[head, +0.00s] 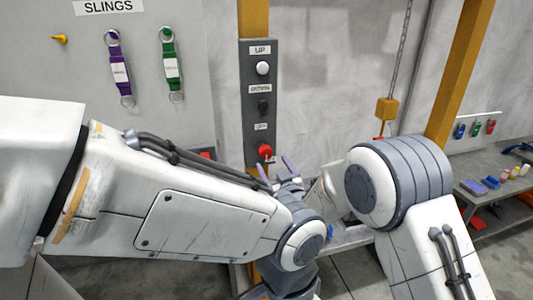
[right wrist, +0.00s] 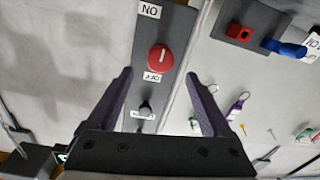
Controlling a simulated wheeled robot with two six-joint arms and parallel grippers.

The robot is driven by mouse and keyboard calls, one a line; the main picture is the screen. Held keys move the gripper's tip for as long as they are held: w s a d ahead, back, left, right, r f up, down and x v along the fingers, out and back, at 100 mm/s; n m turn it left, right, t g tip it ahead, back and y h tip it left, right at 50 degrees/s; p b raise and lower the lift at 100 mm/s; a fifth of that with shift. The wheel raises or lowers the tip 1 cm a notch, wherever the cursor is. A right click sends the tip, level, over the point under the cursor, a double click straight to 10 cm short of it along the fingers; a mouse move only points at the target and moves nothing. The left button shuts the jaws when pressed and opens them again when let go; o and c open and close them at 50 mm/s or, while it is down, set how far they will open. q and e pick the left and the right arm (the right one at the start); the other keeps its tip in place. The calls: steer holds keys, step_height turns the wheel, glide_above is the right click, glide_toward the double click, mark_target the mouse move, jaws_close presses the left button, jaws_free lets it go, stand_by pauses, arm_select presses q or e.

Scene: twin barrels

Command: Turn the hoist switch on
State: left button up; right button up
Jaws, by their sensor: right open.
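The hoist switch is a round red knob (head: 265,151) low on a dark grey control panel (head: 259,128) fixed to a yellow post. In the right wrist view the red knob (right wrist: 160,57) shows upside down between an ON label and an OFF label. A short white line on it runs along the panel; I cannot tell which label it points to. My right gripper (head: 276,168) is just below the knob. In the right wrist view its purple fingers (right wrist: 160,76) are open, apart from the knob, one on each side. My left gripper is outside the frame.
Above the knob sit a white UP button (head: 263,68) and a black button (head: 264,106). A slings board (head: 70,60) with purple and green slings hangs at left. A chain with a yellow block (head: 387,108) hangs at right, near a grey bench (head: 480,175).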

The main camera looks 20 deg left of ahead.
mark_target(267, 154)
steer(key=p+x, duration=0.1)
steer(key=x, duration=0.6)
steer(key=shift+w+a, duration=0.2)
steer(key=shift+w, duration=0.05)
steer(key=shift+c, duration=0.3)
jaws_close()
steer(key=shift+f+m+b, duration=0.15)
steer(key=shift+m+b, duration=0.45)
steer(key=shift+b, duration=0.15)
steer(key=m+b, duration=0.7)
steer(key=b, duration=0.1)
steer(key=shift+f+m, duration=0.1)
steer(key=shift+m, duration=0.3)
steer(key=m+b, duration=0.5)
steer(key=shift+m, duration=0.3)
steer(key=shift+d+m+t+b, duration=0.1)
steer(key=shift+m+t+b, duration=0.2)
steer(key=shift+m+b, duration=1.35)
steer(key=shift+m, duration=0.35)
